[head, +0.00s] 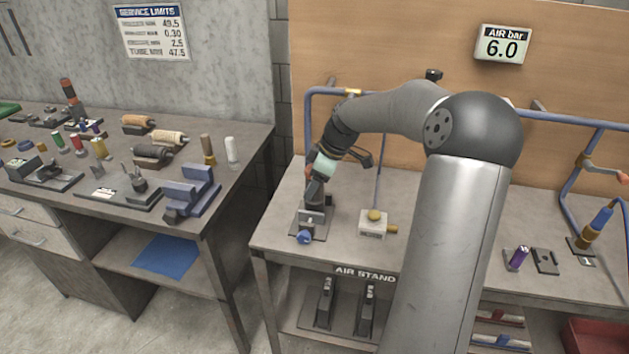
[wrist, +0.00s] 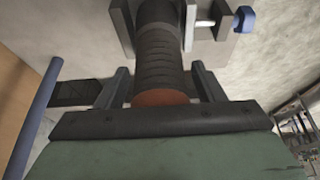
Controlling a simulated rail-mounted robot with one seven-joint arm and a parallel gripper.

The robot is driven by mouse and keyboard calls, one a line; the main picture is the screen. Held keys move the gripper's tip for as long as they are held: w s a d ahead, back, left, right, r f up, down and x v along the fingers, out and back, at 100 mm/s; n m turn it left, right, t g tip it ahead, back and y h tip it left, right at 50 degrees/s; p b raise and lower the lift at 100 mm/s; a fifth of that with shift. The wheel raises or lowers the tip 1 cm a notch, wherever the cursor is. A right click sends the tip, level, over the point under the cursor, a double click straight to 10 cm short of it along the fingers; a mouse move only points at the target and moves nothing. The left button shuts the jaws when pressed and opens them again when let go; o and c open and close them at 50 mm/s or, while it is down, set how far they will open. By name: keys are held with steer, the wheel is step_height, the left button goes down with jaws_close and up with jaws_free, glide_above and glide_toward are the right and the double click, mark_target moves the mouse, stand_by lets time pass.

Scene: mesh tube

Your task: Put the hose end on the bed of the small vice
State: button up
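The hose end is a dark ribbed cylinder (wrist: 158,60) with a reddish-orange end face towards my palm in the wrist view. The hose end reaches away from the palm to the small grey vice (wrist: 202,50) with a blue knob. Whether it touches the bed is hidden. In the head view, my gripper (head: 316,192) points down over the small vice (head: 312,220) at the left front of the air stand. The hose end is mostly hidden there.
A blue pipe (head: 378,165) rises behind a pale block with a yellow knob (head: 374,216), right of the vice. A larger blue vice (head: 188,192) and spools stand on the left bench. A purple cylinder (head: 517,257) stands farther right. A gap separates the two benches.

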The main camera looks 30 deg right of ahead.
steer(key=v, duration=1.2)
steer(key=s+a+f+m+g+h, duration=0.1)
steer(key=s+a+f+m, duration=0.1)
steer(key=s+a, duration=0.35)
steer(key=s+a+f+m+g+h, duration=0.1)
steer(key=s+a+f, duration=0.15)
steer(key=a, duration=0.55)
steer(key=s+a+f+m, duration=0.3)
steer(key=s, duration=0.7)
steer(key=s+a+f+m+h, duration=0.1)
steer(key=s+a+f+m, duration=0.2)
steer(key=s, duration=0.7)
steer(key=shift+a+f+m, duration=0.4)
steer(key=shift+a+f, duration=0.1)
steer(key=shift+f, duration=0.1)
